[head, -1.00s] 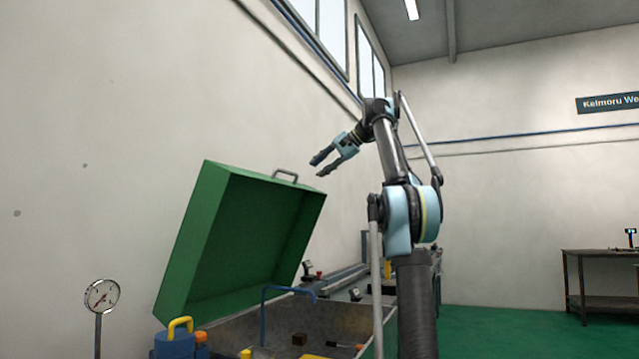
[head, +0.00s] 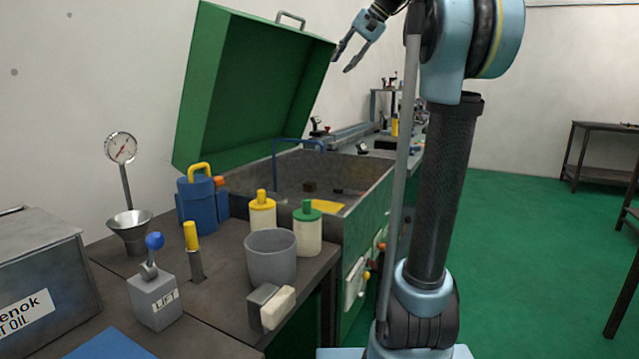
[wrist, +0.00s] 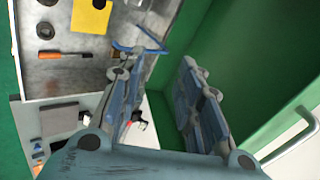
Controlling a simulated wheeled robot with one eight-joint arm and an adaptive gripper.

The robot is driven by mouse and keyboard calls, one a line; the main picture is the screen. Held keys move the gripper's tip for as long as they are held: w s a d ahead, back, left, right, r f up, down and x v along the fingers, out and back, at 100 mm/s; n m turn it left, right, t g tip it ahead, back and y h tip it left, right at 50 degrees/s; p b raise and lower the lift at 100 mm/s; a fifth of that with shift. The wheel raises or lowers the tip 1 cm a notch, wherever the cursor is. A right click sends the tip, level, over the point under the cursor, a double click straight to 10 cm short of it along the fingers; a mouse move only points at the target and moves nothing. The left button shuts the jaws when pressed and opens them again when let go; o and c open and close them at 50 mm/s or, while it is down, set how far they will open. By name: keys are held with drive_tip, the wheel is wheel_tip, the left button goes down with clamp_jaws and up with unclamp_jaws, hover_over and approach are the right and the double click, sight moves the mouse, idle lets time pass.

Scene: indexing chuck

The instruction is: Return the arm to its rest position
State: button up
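My gripper (head: 348,53) is at the top of the head view, raised beside the open green lid (head: 240,85) of the machine box. Its two fingers are apart with nothing between them. The wrist view shows the fingers (wrist: 160,105) spread, with the lid's green inside (wrist: 225,50) behind them and to the right. The lid stands tilted open with a metal handle (head: 291,18) on its top edge. My arm rises from its base at the right of the head view.
The open tub (head: 370,185) holds small parts. Green floor (head: 540,230) at right is clear.

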drive_tip(key=s+d+f+n+h, duration=0.1)
drive_tip(key=s+d+f+h, duration=0.1)
drive_tip(key=s+f, duration=0.9)
drive_tip(key=s+d+f+n+g+h, duration=0.1)
drive_tip(key=s+d+f, duration=0.4)
drive_tip(key=f, duration=2.1)
drive_tip(key=s+d+f+n+h, duration=0.1)
drive_tip(key=s+d+f+h, duration=0.3)
drive_tip(key=s+f, duration=1.3)
wheel_tip(320, 180, down, 2)
drive_tip(key=shift+s+f+n+g, duration=0.1)
drive_tip(key=shift+s+n+g, duration=0.2)
drive_tip(key=shift+g, duration=0.1)
drive_tip(key=shift+w, duration=0.1)
drive_tip(key=shift+w+f, duration=0.2)
drive_tip(key=shift+w, duration=0.25)
drive_tip(key=shift+s, duration=0.1)
